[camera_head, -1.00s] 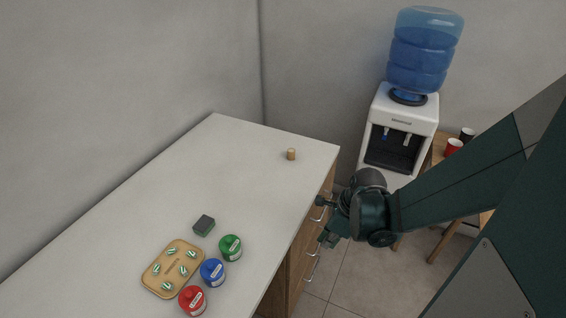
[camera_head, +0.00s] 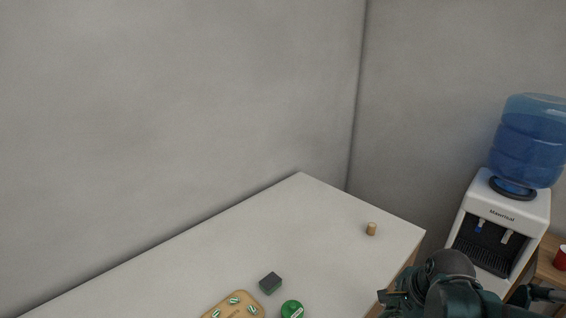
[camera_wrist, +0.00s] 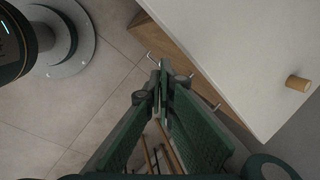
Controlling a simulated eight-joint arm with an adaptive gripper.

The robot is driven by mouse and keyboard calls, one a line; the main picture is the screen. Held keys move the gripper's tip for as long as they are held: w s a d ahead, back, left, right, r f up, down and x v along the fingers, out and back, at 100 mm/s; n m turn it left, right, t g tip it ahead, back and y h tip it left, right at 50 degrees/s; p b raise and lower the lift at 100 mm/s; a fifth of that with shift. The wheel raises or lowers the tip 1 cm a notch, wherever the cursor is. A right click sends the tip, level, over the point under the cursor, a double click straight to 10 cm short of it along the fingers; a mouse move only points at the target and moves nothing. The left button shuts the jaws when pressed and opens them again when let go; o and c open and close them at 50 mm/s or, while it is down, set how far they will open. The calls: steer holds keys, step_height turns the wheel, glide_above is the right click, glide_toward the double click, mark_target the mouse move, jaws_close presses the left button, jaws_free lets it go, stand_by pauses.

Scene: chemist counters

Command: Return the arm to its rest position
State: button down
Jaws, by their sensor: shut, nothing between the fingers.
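My gripper (camera_wrist: 162,80) is shut and empty in the wrist view, its two dark green fingers meeting near the middle. It hangs over the floor just off the counter's edge. In the head view my gripper (camera_head: 388,297) shows at the lower right, beside the end of the counter, with the dark wrist behind it. The white counter (camera_head: 290,235) runs from the lower left to a corner by the wall. Most of my arm is out of the head view.
A cork-like cylinder (camera_head: 371,229) stands near the counter's far end. A dark block (camera_head: 270,283), a green-lidded jar (camera_head: 292,310) and a tan tray (camera_head: 256,306) with green-and-white pieces are at the bottom. A water cooler (camera_head: 500,215) and a red cup (camera_head: 561,258) are at right.

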steer(key=s+a+r+n+t, duration=0.1)
steer(key=a+r+n+t, duration=0.1)
steer(key=r+n, duration=0.5)
steer(key=s+a+r+n+t, duration=0.1)
steer(key=a+r+n, duration=0.4)
steer(key=n, duration=0.6)
steer(key=shift+s+r+t+h, duration=0.4)
steer(key=shift+s+r, duration=0.25)
steer(key=shift+r, duration=0.75)
steer(key=c, duration=3.1)
jaws_free()
steer(key=shift+c, duration=0.2)
